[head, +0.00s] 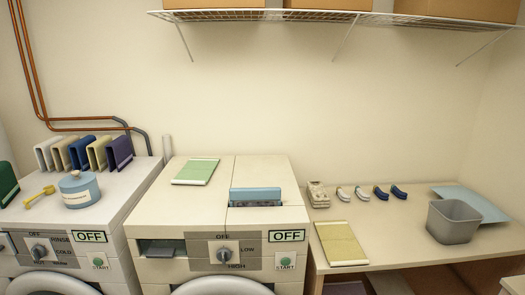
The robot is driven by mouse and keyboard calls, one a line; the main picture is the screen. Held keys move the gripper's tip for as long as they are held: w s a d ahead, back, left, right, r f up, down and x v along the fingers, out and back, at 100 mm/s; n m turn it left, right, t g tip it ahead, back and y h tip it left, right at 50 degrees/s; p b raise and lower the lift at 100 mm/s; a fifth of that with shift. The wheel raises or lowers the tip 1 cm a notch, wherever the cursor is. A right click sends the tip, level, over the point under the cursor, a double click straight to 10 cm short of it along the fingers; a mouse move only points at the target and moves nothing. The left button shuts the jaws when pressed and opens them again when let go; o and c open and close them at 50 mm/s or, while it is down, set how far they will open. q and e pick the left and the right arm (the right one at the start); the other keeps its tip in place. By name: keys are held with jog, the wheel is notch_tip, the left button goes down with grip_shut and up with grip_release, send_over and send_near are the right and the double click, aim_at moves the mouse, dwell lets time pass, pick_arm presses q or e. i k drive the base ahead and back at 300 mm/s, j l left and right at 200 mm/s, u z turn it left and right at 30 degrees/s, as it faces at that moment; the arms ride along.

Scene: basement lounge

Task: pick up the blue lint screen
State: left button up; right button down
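A light-blue, wide, low piece (255,194) sits at the front of the middle machine's top, just behind the control panel. It looks like the blue lint screen; its lower part is a grey-blue strip, and I cannot tell how deep it sits in the top. The middle machine (262,172) is white, with a panel that reads OFF. Neither of my grippers shows in the head view.
A green flat pad (196,171) lies left of the blue piece. The left machine holds a blue canister (79,190), a yellow scoop (40,196) and several upright coloured pieces (82,152). The right table has a grey bin (452,222) and a yellow pad (341,244).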

aim_at(244, 198)
jog(key=i+l+u, duration=0.1)
jog(key=i+l, duration=0.7)
